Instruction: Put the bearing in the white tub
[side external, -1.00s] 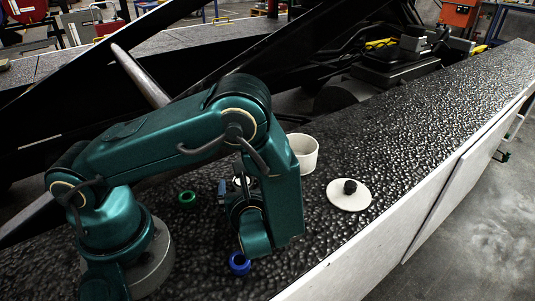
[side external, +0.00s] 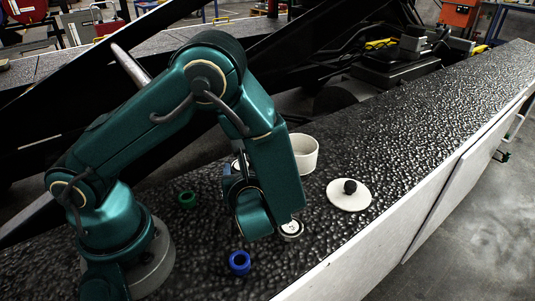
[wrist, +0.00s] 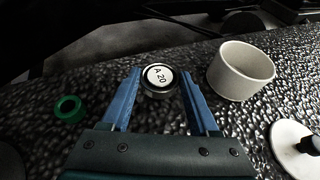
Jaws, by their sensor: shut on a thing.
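The bearing (wrist: 158,79) is a short round piece with a dark metal rim and a white face marked "A 20". In the wrist view it sits between the tips of my gripper's blue fingers (wrist: 160,84), which are shut on it. In the side view my gripper (side external: 232,177) is mostly hidden by my arm, and only a pale bit of the bearing (side external: 239,165) shows. The white tub (side external: 304,154) stands open and upright, to the right of the bearing and apart from it; it also shows in the wrist view (wrist: 241,71). The tub's floor is hidden.
A green ring (side external: 187,200) and a blue ring (side external: 239,263) lie on the dark bumpy surface. A second round white-faced piece (side external: 290,229) sits near the front edge. A white lid with a black knob (side external: 349,196) lies right of the tub.

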